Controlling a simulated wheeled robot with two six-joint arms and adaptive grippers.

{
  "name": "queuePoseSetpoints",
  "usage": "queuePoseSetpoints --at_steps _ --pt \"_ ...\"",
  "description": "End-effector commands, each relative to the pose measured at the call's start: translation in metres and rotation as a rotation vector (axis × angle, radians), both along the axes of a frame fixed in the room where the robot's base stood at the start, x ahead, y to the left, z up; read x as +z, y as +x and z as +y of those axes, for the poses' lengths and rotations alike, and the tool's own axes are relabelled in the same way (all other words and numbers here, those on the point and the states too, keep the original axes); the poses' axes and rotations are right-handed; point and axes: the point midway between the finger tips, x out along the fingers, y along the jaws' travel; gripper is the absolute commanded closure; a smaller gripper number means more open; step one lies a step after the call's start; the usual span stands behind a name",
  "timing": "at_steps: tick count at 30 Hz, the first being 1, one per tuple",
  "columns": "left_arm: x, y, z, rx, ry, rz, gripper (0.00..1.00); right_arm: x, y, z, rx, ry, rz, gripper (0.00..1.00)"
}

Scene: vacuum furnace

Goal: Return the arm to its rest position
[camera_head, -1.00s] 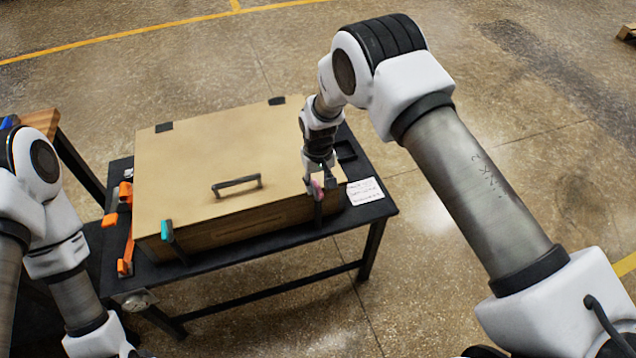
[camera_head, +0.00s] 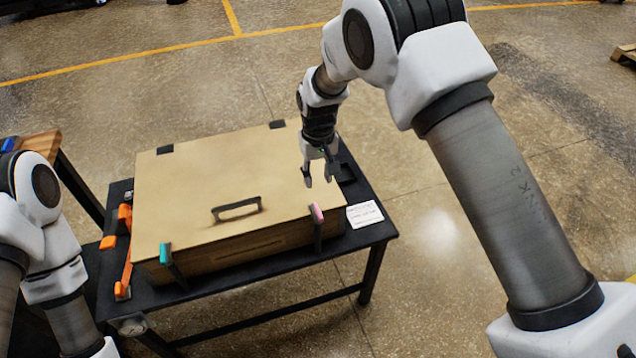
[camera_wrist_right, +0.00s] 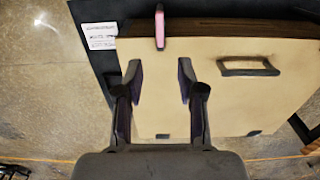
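My right gripper (camera_head: 320,180) is above the right part of a closed tan box lid (camera_head: 225,165), its fingers apart and empty. In the right wrist view the open fingers (camera_wrist_right: 160,85) point toward the pink latch (camera_wrist_right: 160,27), with a gap between. The pink latch also shows at the box's front right edge in the head view (camera_head: 316,212). A teal latch (camera_head: 165,253) is at the front left edge. My left arm shows at the left edge of the head view, but its gripper is out of view.
The box stands on a black table (camera_head: 345,240). Orange tools (camera_head: 125,250) lie left of the box and a white paper note (camera_head: 364,214) lies right of it. The lid has a black handle (camera_head: 237,209). The floor right of the table is clear.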

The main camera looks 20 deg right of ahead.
Motion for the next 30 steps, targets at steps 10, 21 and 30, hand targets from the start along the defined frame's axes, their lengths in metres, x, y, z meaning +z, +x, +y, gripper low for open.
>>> queuePoseSetpoints --at_steps 10,21,30 --pt "0.0 0.0 0.0 0.0 0.0 0.0 0.61 -0.001 0.0 0.0 0.0 0.0 0.001 0.61" --pt "0.0 0.0 0.0 0.0 0.0 0.0 0.61 -0.133 -0.139 -0.037 -0.069 0.007 0.33 0.61" --pt "0.0 0.0 0.0 0.0 0.0 0.0 0.61 -0.202 -0.376 -0.076 -0.106 -0.008 0.35 0.61"
